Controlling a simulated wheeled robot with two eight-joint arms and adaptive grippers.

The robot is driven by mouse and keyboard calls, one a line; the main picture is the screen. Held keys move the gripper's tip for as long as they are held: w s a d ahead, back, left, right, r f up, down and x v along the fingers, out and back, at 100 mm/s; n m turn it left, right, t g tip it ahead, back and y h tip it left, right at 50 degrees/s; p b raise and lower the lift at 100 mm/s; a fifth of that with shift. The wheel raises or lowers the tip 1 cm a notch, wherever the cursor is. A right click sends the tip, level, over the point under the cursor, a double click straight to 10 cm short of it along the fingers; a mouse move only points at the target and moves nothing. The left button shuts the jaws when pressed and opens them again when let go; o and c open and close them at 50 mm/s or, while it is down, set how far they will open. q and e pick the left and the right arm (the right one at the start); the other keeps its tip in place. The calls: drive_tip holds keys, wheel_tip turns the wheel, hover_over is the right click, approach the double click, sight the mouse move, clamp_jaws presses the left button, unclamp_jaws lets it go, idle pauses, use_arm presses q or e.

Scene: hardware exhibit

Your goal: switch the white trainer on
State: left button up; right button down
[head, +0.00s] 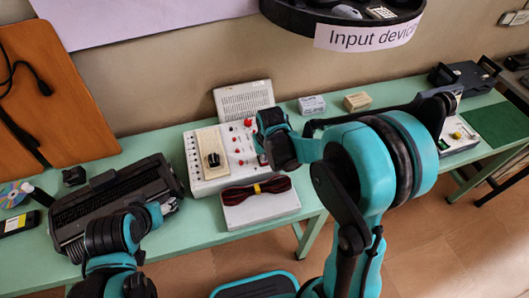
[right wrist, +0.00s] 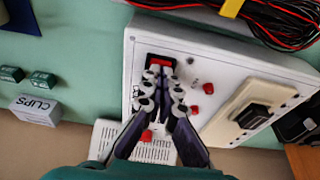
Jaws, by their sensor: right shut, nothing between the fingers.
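The white trainer (head: 215,181) is a white box on the green bench, with a beige panel, a black knob and red knobs and terminals. It also shows in the right wrist view (right wrist: 200,62). There, a red rocker switch (right wrist: 160,61) in a black frame sits near the corner of its face. My right gripper (right wrist: 162,73) is shut and empty, its fingertips right at the switch and covering part of it. I cannot tell whether they touch it. In the head view my right arm hides the switch area.
A white box with red-black cable (head: 257,190) lies in front of the trainer. Small boxes (head: 312,105) lie to the right. A dark machine (head: 115,205) is at the left. A round shelf (head: 300,18) hangs above.

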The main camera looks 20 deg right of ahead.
drive_tip(key=shift+f, duration=0.25)
drive_tip(key=shift+s+f+b, duration=0.2)
drive_tip(key=shift+f+b, duration=0.4)
drive_tip(key=shift+f, duration=0.05)
drive_tip(key=shift+r, duration=0.25)
drive_tip(key=shift+w, duration=0.1)
drive_tip(key=shift+w+r+p, duration=0.3)
drive_tip(key=shift+w+p, duration=0.1)
drive_tip(key=shift+w, duration=0.25)
